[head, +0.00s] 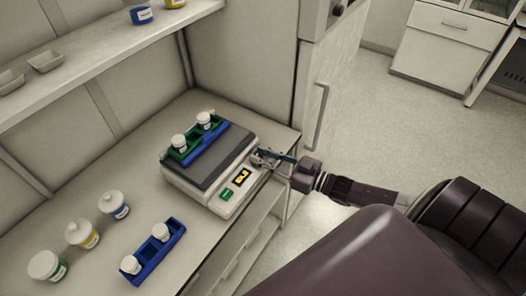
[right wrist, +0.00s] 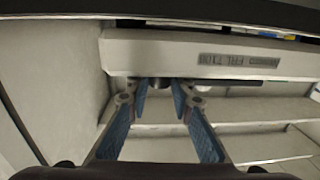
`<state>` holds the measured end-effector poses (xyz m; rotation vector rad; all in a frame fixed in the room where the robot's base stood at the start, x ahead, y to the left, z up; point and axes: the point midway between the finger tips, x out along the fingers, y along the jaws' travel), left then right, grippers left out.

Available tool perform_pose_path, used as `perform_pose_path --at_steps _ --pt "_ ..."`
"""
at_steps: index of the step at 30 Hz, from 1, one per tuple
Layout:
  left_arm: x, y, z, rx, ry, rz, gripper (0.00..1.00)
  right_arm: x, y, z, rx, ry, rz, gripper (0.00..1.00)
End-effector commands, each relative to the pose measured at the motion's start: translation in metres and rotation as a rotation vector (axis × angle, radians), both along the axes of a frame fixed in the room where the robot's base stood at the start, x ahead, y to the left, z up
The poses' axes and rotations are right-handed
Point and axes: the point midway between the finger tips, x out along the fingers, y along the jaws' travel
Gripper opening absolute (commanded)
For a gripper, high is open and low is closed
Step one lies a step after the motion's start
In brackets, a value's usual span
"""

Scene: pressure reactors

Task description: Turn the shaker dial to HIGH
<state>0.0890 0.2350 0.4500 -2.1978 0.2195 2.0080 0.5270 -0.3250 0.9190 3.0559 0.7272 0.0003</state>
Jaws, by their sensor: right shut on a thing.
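The shaker (head: 178,182) is a pale box with a dark top plate on the bench. Its front panel has a green switch (head: 227,194) and a small yellow-lit display (head: 242,177). My right gripper (head: 265,157) reaches in from the right to the right end of this panel. In the right wrist view the gripper (right wrist: 160,88) has its blue-padded fingers shut on the small dark dial (right wrist: 158,84) at the panel's edge. The fingers hide most of the dial, and its setting cannot be read. My left gripper is out of view.
A green rack and a blue rack with white-capped bottles sit on the shaker. Another blue rack (head: 155,255) and several bottles (head: 83,234) stand on the bench to the left. A shelf (head: 100,62) runs above. A tall cabinet (head: 325,85) stands behind my gripper.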

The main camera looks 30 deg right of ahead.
Motion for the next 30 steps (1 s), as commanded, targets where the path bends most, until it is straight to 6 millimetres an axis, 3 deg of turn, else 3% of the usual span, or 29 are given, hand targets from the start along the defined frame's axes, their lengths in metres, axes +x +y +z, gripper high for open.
perform_pose_path --at_steps 1,3,12,30 --pt "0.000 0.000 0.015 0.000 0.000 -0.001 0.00 -0.002 0.002 0.006 0.009 0.004 -0.037 0.00" --pt "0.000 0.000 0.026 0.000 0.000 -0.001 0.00 -0.002 0.003 0.007 0.011 0.004 -0.093 0.00" --pt "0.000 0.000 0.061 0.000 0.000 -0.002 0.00 -0.003 0.007 0.004 0.012 0.006 -0.364 0.00" --pt "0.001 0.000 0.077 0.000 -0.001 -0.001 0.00 -0.001 0.013 0.000 0.004 0.004 -0.761 0.00"
